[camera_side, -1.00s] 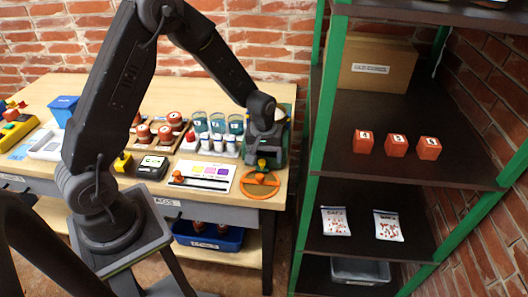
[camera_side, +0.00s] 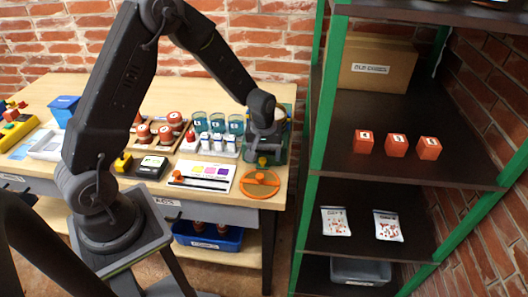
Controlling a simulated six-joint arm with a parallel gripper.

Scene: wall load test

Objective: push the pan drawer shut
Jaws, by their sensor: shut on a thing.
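My gripper (camera_side: 262,157) points down at the right end of the workbench, at the front of a green machine (camera_side: 283,142). Its fingers are shut on a small part at the machine's front, which I take to be the pan drawer. My wrist and fingers hide most of that part, so I cannot tell how far the drawer stands out.
A white card with coloured patches (camera_side: 203,176) lies left of the gripper. A green-posted shelf (camera_side: 331,105) rises close to the right. A blue bin (camera_side: 207,236) sits under the bench.

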